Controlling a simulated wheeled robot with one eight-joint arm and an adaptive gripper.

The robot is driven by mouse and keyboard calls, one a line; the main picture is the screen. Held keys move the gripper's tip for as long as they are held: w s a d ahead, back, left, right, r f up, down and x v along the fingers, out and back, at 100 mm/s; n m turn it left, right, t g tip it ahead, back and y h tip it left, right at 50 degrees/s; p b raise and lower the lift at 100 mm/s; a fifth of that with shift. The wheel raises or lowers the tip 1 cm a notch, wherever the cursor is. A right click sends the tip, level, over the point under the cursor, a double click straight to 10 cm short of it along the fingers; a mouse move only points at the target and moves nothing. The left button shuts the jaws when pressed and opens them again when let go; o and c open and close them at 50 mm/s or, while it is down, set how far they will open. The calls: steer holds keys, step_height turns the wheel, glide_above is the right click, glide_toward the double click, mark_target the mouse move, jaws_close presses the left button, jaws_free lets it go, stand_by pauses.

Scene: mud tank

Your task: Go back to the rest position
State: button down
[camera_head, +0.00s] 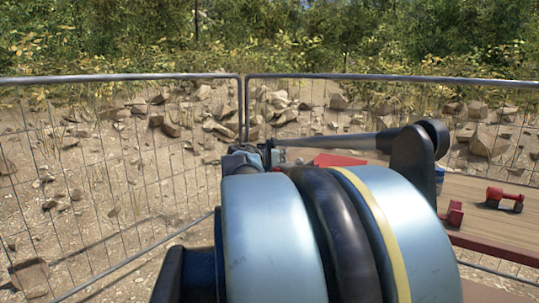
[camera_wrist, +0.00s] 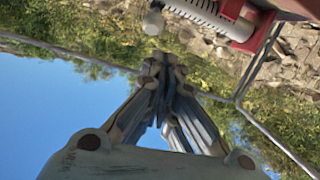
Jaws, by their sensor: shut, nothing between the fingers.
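My gripper (camera_wrist: 163,70) points away from the wrist camera, its fingertips together and nothing between them. It is clear of any object and stands out against bushes and sky. In the head view my thick arm links fill the lower middle and hide much of what lies behind them. The gripper cannot be made out clearly there.
A wooden table (camera_head: 485,225) stands at the right, partly behind my arm. A red valve-like part (camera_head: 505,198) and a smaller red part (camera_head: 453,214) are on it. A wire fence (camera_head: 120,180) runs behind, with rocks (camera_head: 170,127) and bushes beyond. In the wrist view a red and grey fitting (camera_wrist: 235,22) shows at the top.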

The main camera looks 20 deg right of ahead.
steer(key=shift+s+a, duration=0.15)
steer(key=shift+s, duration=0.1)
steer(key=shift+f, duration=0.1)
stand_by(0.3)
steer(key=s+a+f+n+g+y, duration=0.2)
steer(key=a+f+y, duration=0.15)
steer(key=f, duration=0.25)
steer(key=s+a+f+n+g+y, duration=0.1)
steer(key=s+a+f+g+y, duration=0.1)
steer(key=a+f, duration=0.35)
steer(key=s+a+f+n+g+y, duration=0.1)
steer(key=s+a+f+n+y, duration=0.2)
steer(key=a, duration=0.4)
steer(key=s+a+f+n+g+y, duration=0.1)
steer(key=s+a+f+n+y, duration=0.2)
steer(key=a+f, duration=0.3)
steer(key=shift+a+f+n+g+y, duration=0.15)
steer(key=shift+a+n+g+y, duration=0.3)
steer(key=shift+y, duration=0.2)
steer(key=shift+d, duration=0.1)
